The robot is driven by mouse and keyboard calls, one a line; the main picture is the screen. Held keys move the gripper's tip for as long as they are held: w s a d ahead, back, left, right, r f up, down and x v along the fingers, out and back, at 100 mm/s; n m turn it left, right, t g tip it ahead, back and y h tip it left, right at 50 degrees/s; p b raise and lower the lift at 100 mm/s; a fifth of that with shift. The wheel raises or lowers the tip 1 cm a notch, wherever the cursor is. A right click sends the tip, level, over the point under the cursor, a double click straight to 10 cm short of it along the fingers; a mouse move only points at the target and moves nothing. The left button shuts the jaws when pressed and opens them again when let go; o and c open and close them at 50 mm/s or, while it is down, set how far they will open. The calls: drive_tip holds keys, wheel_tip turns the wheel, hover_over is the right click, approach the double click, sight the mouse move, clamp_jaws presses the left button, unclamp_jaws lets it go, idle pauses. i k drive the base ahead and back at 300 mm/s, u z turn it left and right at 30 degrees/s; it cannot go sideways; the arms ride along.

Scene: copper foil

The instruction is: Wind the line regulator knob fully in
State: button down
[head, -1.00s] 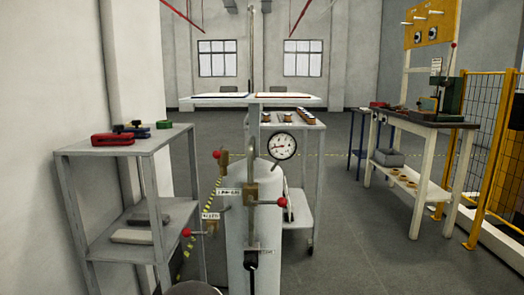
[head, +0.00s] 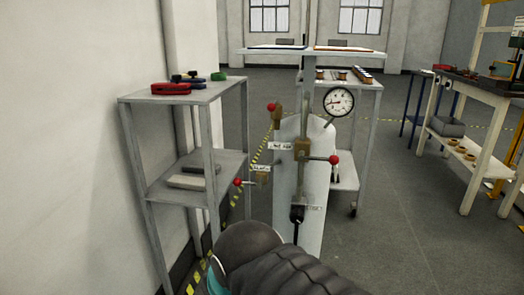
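How far the knob is wound in does not show. A round dial gauge (head: 339,102) stands above the cylinder, its needle pointing left. My dark arm, with a teal band, fills the bottom centre, in front of and below the knob. My gripper's fingers do not show.
Brass valves with red-ball levers (head: 334,159) stick out around the cylinder. A grey shelf (head: 155,97) with small tools stands close on the left. A white-topped stand (head: 380,53) is behind. Open floor (head: 410,240) lies to the right, before a workbench (head: 480,90).

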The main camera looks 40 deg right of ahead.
sight(296, 216)
drive_tip(key=u, duration=0.6)
drive_tip(key=k, duration=1.2)
drive_tip(key=z, duration=1.95)
drive_tip(key=i, duration=0.5)
drive_tip(key=z, duration=0.05)
